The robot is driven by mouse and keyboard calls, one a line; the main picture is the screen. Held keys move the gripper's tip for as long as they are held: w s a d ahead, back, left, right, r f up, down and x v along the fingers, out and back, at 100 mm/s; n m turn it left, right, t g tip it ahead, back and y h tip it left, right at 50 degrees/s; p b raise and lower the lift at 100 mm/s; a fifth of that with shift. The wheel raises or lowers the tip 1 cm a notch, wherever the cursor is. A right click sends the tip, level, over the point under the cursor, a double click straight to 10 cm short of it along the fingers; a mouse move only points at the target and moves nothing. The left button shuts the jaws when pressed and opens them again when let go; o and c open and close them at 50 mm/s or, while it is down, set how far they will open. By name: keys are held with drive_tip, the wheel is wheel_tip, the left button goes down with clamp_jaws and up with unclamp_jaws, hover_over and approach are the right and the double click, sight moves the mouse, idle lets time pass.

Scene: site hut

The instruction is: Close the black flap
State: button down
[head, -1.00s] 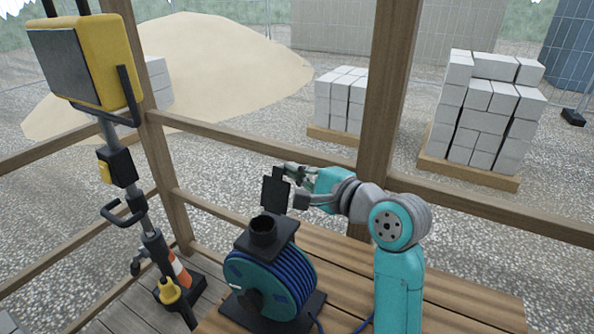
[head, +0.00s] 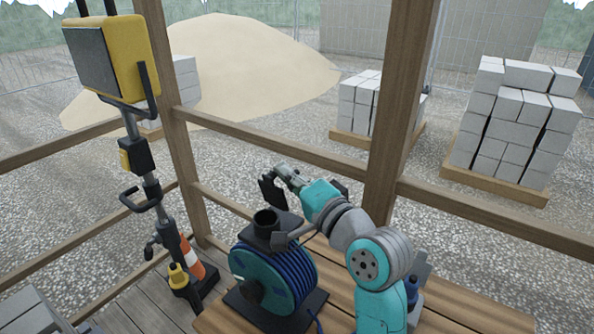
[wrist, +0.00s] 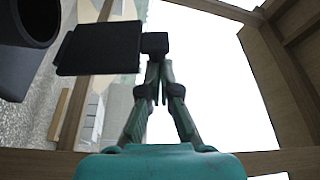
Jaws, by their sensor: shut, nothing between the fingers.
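The black flap (head: 271,194) stands raised and slightly tilted above the round black socket (head: 266,222) on top of the blue cable reel (head: 272,278). My gripper (head: 283,173) is at the upper, far side of the flap, its fingers shut and empty. In the wrist view the flap (wrist: 100,48) is a dark plate to the left of my fingertips (wrist: 155,68), and a small black block (wrist: 155,43) sits at their tips. I cannot tell whether they touch. The socket's opening (wrist: 32,18) shows at the upper left.
The reel stands on a slatted wooden bench (head: 330,268). A wooden post (head: 398,110) and rail (head: 500,218) are close behind my arm. A yellow work light on a stand (head: 112,62) and an orange-white cone (head: 190,258) are at left. A dark blue bottle (head: 412,288) stands behind my arm.

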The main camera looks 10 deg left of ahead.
sight(268, 179)
drive_tip(key=s+n, duration=0.1)
drive_tip(key=s+n+y, duration=0.1)
drive_tip(key=n, duration=0.1)
drive_tip(key=s+a+n+y, duration=0.1)
drive_tip(key=n, duration=0.1)
drive_tip(key=shift+s+a+f, duration=0.1)
drive_tip(key=shift+s+f, duration=0.05)
drive_tip(key=shift+f, duration=0.2)
drive_tip(key=s+f+n+g+y, duration=0.1)
drive_tip(key=n, duration=0.2)
drive_tip(key=s+a+f+n+g+y, duration=0.1)
drive_tip(key=n, duration=0.2)
drive_tip(key=s+f+n+y, duration=0.1)
drive_tip(key=s+n, duration=0.1)
drive_tip(key=n, duration=0.1)
drive_tip(key=shift+a+f+g, duration=0.2)
drive_tip(key=shift+f+g, duration=0.05)
drive_tip(key=shift+g, duration=0.15)
drive_tip(key=shift+s+a+f+n, duration=0.1)
drive_tip(key=shift+s+f+n, duration=0.15)
drive_tip(key=shift+f, duration=0.3)
drive_tip(key=shift+s+a+f+n, duration=0.1)
drive_tip(key=shift+s+f+n, duration=0.1)
drive_tip(key=shift+f, duration=0.3)
drive_tip(key=shift+f, duration=0.15)
